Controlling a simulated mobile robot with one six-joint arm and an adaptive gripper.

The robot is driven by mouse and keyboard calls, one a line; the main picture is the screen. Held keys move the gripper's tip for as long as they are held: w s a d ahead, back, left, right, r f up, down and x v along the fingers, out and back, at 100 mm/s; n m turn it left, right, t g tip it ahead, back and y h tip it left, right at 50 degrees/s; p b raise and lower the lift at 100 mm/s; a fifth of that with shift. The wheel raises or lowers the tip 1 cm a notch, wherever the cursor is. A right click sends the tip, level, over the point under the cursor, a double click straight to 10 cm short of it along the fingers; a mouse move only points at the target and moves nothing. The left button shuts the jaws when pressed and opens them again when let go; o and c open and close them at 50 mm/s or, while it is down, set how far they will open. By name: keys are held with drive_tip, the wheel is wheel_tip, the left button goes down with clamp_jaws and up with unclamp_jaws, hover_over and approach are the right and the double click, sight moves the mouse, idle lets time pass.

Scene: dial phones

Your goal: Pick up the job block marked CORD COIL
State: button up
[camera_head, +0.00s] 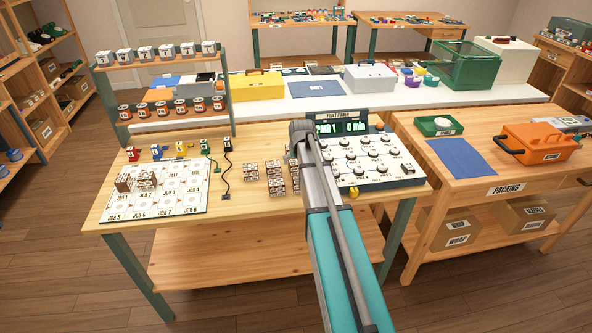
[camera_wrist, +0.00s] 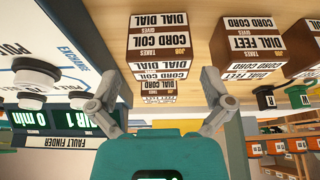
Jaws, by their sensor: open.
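In the wrist view, which shows labels upside down, the job block marked CORD COIL (camera_wrist: 158,42) is brown and white and stands on the wooden bench top. It is at the upper middle. My gripper (camera_wrist: 161,78) is open and empty; its two grey fingers point toward that block, one at each side in the picture. How far apart they are in depth is hard to tell. In the head view my arm hides my fingertips. There the job blocks (camera_head: 276,178) stand just left of my arm, their labels too small to read.
A DIAL FEET block (camera_wrist: 252,42) stands beside it in the wrist view, with more blocks behind. The fault finder panel (camera_head: 372,160) is close right of my arm. The job board (camera_head: 150,205) with two blocks lies left. Small black and green corded parts (camera_head: 227,146) stand behind.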

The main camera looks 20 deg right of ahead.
sight(296, 162)
drive_tip(key=shift+b+x, duration=1.45)
drive_tip(key=shift+x, duration=0.45)
drive_tip(key=c, duration=1)
drive_tip(key=shift+r, duration=0.15)
wheel_tip(296, 162, up, 3)
drive_tip(key=p, duration=0.2)
drive_tip(key=shift+p, duration=0.4)
drive_tip(key=shift+s+d+r+p, duration=0.15)
drive_tip(key=shift+s+r+p, duration=1.55)
drive_tip(key=shift+s, duration=0.65)
drive_tip(key=shift+s+d+r+p, duration=0.15)
drive_tip(key=shift+s+r+p, duration=1.5)
drive_tip(key=shift+s, duration=0.65)
drive_tip(key=shift+s+d+r+p, duration=0.15)
drive_tip(key=shift+s+r+p, duration=1.5)
drive_tip(key=shift+s, duration=0.7)
drive_tip(key=shift+f, duration=0.1)
